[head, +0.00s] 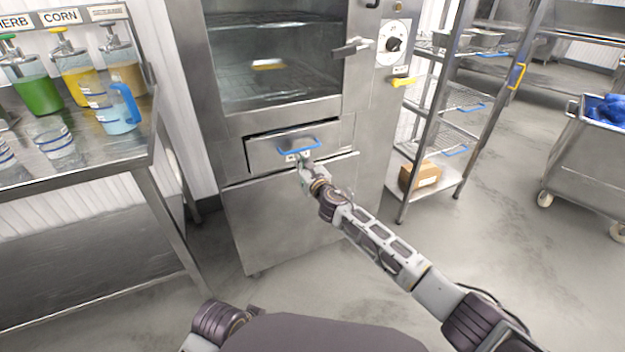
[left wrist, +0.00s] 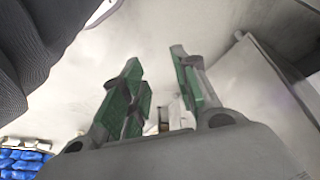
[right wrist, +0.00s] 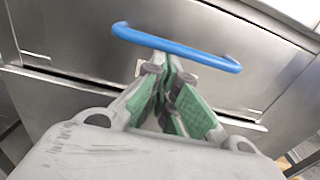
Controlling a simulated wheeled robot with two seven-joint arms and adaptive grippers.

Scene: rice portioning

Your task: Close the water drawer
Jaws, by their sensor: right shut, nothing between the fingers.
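The water drawer (head: 265,152) is a steel drawer front with a blue handle (head: 298,145), set in the cabinet below the glass oven chamber. Dark gaps show along its top and left edges, so its front does not look flush. My right gripper (head: 304,162) is shut and empty, its fingertips just below the handle at the drawer front. In the right wrist view the shut green-padded fingers (right wrist: 165,75) point at the drawer under the blue handle (right wrist: 175,47); I cannot tell if they touch. My left gripper (left wrist: 155,85) shows in its wrist view with its fingers apart, empty.
A steel table (head: 75,176) with sauce dispensers and a measuring jug (head: 118,112) stands at left. The oven's side handle (head: 352,47) juts out above the drawer. A wire rack (head: 432,108) with a cardboard box (head: 420,176) stands at right. Floor between is clear.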

